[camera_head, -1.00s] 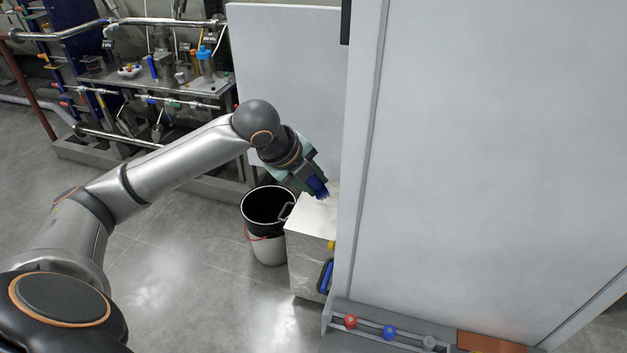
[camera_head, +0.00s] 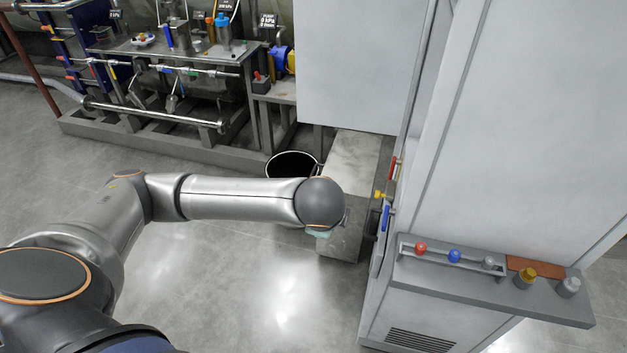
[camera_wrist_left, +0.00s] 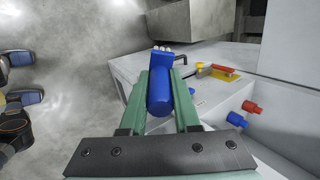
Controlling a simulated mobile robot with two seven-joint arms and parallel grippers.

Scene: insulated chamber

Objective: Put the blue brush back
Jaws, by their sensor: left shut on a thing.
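In the left wrist view, my left gripper (camera_wrist_left: 163,76) is shut on the blue brush (camera_wrist_left: 158,95). Its green fingers lie on either side of the blue handle. The brush's wide head with pale bristles points away from the gripper. In the head view, the gripper and brush are hidden behind my own arm; only a small bit of teal gripper (camera_head: 318,233) shows, in front of the grey box. My right gripper is not in view.
A grey box (camera_head: 352,160) and a black-mouthed bucket (camera_head: 291,163) stand beyond my arm. The tall white chamber (camera_head: 525,120) carries red, yellow and blue handles (camera_head: 386,215) on its edge and a ledge with several coloured knobs (camera_head: 455,256). The floor in front is clear.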

